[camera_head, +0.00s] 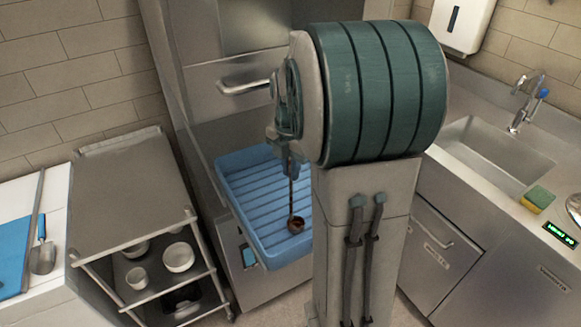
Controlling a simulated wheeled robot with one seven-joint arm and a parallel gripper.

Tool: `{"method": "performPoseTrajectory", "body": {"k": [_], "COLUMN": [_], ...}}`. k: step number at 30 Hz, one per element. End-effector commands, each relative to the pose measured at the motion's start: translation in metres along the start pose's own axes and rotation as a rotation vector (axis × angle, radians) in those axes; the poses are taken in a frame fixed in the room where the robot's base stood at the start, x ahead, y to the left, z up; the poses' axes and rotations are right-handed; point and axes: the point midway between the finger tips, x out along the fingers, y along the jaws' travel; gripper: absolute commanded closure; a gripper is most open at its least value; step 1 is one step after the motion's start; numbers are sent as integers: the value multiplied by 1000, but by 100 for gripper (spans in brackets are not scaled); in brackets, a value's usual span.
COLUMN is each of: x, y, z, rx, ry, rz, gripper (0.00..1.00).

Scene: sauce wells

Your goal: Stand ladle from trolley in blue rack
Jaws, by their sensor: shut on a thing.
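My gripper (291,168) is shut on the ladle (292,192), near the upper end of its thin handle. The ladle hangs close to upright, with its small reddish-brown bowl (296,223) at the bottom. The bowl shows in front of the ribbed floor of the blue rack (237,221), towards its right side. I cannot tell whether the bowl touches the rack. My arm hides the rack's right part. The steel trolley (125,190) stands to the left of the rack, and its top is bare.
White bowls (179,257) sit on the trolley's lower shelf. At far left, a white counter (60,190) bears a scoop (43,256) and a blue board (14,258). A sink (495,150) and sponge (538,199) are at right. A steel cabinet with a handle (243,87) rises behind the rack.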

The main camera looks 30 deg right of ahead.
Motion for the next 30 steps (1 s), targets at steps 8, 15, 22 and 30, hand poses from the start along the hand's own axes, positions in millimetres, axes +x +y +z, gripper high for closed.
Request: {"method": "performPoseTrajectory", "body": {"k": [8, 15, 22, 30], "x": [4, 4, 4, 4], "y": [0, 0, 0, 0], "z": [0, 0, 0, 0], "rx": [0, 0, 0, 0], "ry": [0, 0, 0, 0], "rz": [0, 0, 0, 0], "gripper": [100, 76, 62, 36]}}
